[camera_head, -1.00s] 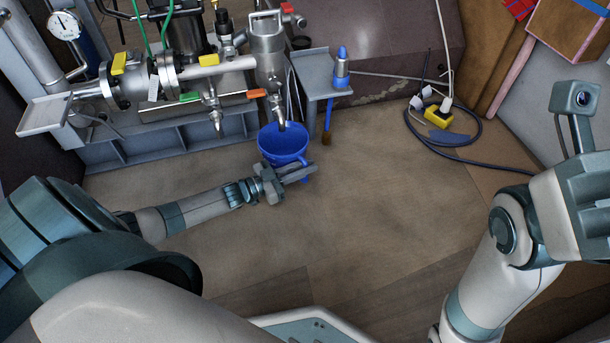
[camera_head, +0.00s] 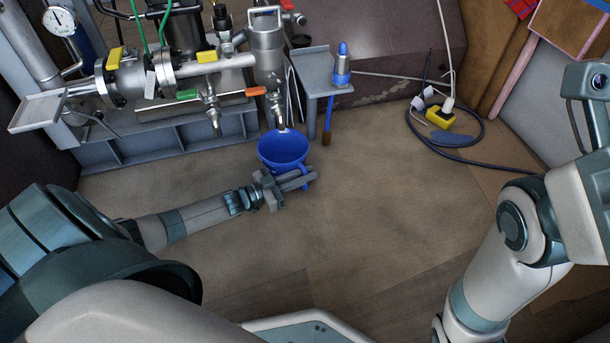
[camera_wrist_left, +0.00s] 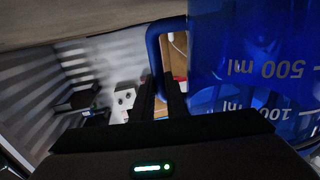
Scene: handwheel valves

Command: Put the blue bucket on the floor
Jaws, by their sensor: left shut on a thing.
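The blue bucket (camera_head: 283,148) is below the metal outlet pipe (camera_head: 279,118) in the head view, with its open top facing up. My left gripper (camera_head: 300,180) is at the near side of the bucket, shut on its handle. In the left wrist view, the blue handle (camera_wrist_left: 155,50) passes at the dark fingers, and the bucket wall (camera_wrist_left: 260,60) with volume marks fills the upper right. I cannot tell whether the bucket's base touches the floor (camera_head: 370,210). My right arm is at the right edge; its gripper is out of the picture.
The pipe rig with valves (camera_head: 180,75) stands on a grey metal base behind the bucket. A small grey side table (camera_head: 315,70) holds a blue-capped bottle (camera_head: 342,68). A cable with a yellow socket block (camera_head: 440,118) lies at the right. The middle floor is clear.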

